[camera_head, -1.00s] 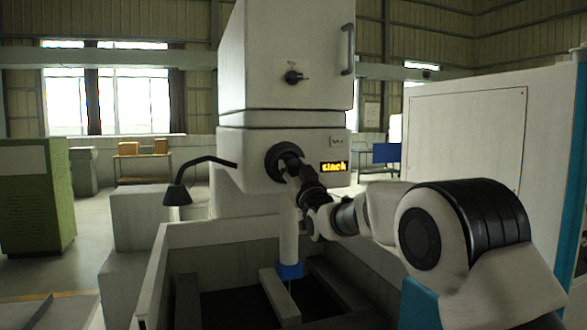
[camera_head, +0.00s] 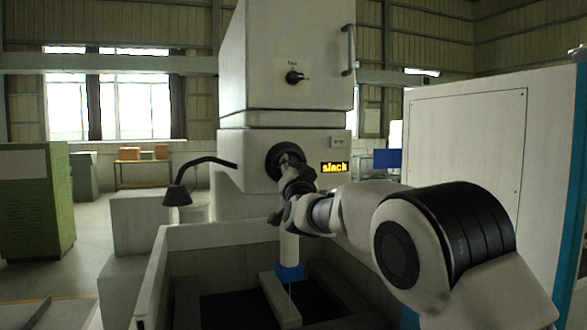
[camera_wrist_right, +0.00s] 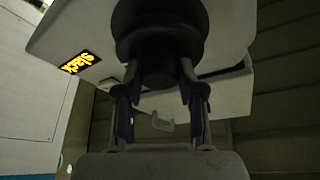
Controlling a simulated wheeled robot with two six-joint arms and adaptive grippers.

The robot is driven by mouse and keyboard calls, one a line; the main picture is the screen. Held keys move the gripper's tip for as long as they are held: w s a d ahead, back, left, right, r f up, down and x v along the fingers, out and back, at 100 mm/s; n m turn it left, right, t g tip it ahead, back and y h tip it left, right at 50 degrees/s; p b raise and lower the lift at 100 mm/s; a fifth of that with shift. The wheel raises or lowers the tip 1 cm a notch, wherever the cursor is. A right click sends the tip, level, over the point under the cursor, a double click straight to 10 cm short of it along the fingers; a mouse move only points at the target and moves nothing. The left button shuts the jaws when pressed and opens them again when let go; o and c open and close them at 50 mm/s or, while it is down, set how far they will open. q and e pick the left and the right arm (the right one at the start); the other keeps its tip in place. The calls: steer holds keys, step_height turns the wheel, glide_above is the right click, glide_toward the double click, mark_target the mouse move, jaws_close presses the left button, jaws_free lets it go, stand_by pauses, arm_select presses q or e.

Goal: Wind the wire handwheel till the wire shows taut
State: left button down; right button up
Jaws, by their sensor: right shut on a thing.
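The black wire handwheel (camera_head: 281,158) is on the front of the white machine head (camera_head: 236,150). In the wrist view the dark wheel (camera_wrist_right: 160,30) fills the top middle, with its knob between my fingers. My right gripper (camera_head: 290,165) is shut on the handwheel; its two fingers also show in the wrist view (camera_wrist_right: 158,95). A small display (camera_head: 334,167) right of the wheel reads "slack" in yellow letters, and it shows tilted in the wrist view (camera_wrist_right: 80,62). The wheel's grip is partly hidden behind my gripper. My left gripper is not in view.
A small rotary knob (camera_head: 294,77) and a door handle (camera_head: 348,50) are above. A black bent lamp (camera_head: 178,194) stands left of the wheel. Below is the open tank (camera_head: 200,236) with a blue-tipped nozzle (camera_head: 290,272).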

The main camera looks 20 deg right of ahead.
steer(key=shift+r+m+h, duration=0.3)
steer(key=shift+m+h, duration=0.1)
steer(key=shift+m, duration=0.2)
steer(key=o, duration=1.1)
steer(key=shift+o, duration=0.2)
steer(key=shift+w+f, duration=0.1)
steer(key=shift+f, duration=0.1)
steer(key=v, duration=1.2)
steer(key=shift+d+r, duration=0.1)
